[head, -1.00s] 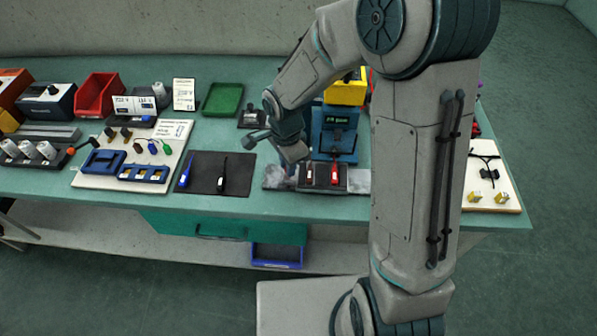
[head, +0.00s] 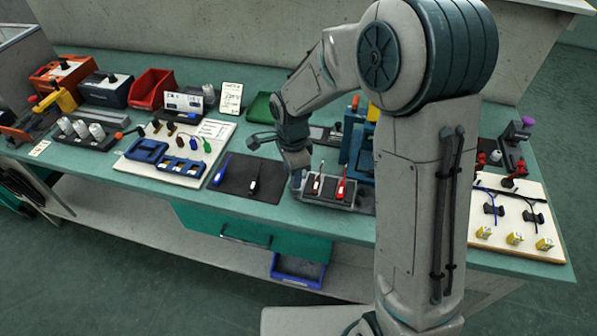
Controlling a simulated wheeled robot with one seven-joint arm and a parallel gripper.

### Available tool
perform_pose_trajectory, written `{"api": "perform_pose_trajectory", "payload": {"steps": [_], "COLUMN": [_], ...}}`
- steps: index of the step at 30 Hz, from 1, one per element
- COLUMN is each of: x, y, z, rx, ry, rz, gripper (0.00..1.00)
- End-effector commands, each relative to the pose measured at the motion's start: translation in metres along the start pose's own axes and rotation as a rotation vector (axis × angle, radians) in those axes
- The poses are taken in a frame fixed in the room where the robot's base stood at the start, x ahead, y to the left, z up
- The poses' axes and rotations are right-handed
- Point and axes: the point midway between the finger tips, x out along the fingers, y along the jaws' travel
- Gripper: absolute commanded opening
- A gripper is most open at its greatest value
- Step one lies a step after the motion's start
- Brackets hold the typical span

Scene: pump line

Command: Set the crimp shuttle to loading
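A blue press (head: 354,150) stands toward the right of the bench, partly hidden behind my arm. In front of it is a dark grey block, which looks like the crimp shuttle (head: 329,204), with two red-and-white pieces (head: 341,188) standing in it. My gripper (head: 296,183) points down at the block's left end, close to it. Whether it touches the block cannot be told. Its fingers are small and partly hidden, so I cannot tell whether they are open or shut.
A dark mat (head: 240,188) with two tools lies left of my gripper. A pale board (head: 153,175) with blue holders is farther left, and a white board (head: 505,205) with yellow parts is at the right. An open blue bin (head: 298,270) sits below the bench.

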Motion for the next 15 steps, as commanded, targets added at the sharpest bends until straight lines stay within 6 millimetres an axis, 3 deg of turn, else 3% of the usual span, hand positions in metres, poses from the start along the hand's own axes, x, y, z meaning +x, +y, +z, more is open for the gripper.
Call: {"api": "perform_pose_trajectory", "payload": {"steps": [8,15], "x": [-0.010,-0.059], "y": [0.000,0.000], "z": [-0.003,-0.002], "rx": [0.005,0.004], "ry": [0.002,0.002], "rz": [-0.002,-0.007], "gripper": [0.41,0.41]}}
